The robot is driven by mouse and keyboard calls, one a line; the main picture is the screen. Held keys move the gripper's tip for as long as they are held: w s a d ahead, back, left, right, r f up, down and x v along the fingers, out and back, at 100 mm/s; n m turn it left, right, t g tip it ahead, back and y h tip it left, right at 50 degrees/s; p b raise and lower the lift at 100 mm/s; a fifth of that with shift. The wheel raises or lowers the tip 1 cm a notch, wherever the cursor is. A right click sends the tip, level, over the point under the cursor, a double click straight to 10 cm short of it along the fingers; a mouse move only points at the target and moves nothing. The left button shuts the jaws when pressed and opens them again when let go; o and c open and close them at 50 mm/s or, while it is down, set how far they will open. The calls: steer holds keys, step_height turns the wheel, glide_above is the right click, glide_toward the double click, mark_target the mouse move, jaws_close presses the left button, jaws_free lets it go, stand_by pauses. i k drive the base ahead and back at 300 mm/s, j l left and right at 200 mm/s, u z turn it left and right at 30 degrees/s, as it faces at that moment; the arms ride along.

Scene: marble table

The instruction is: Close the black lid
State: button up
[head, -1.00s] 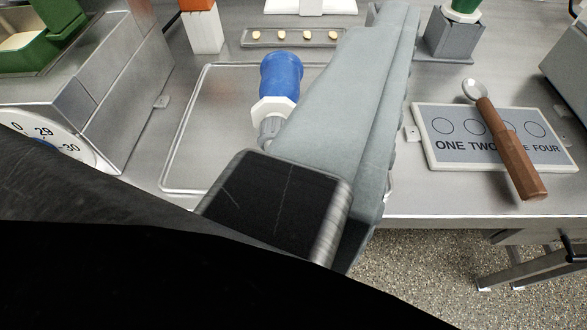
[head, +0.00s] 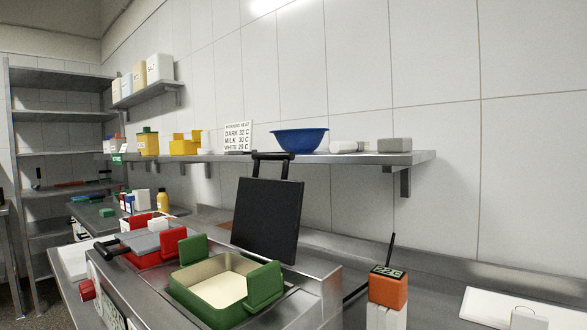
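The black lid (head: 268,220) is a flat square panel standing up, tilted back a little, behind the green-ended pan. A black bar handle (head: 274,155) runs along its top edge. The pan (head: 216,287) below and in front of it is green with cream-coloured content and sits open in a steel housing (head: 318,279). A second pan, red (head: 150,257), to the left has a grey lid (head: 142,241) over it. My gripper is not in view.
A steel shelf (head: 348,158) on the tiled wall holds a blue bowl (head: 299,140), yellow containers and a sign (head: 238,136). An orange thermometer unit (head: 387,288) stands at the right front of the housing. A white board (head: 505,311) lies at the lower right.

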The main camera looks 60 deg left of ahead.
mark_target(267, 218)
steer(key=i+j+u, duration=0.1)
steer(key=i+u, duration=0.2)
steer(key=i, duration=0.15)
steer(key=i+u, duration=0.3)
steer(key=i, duration=0.2)
steer(key=u, duration=1.55)
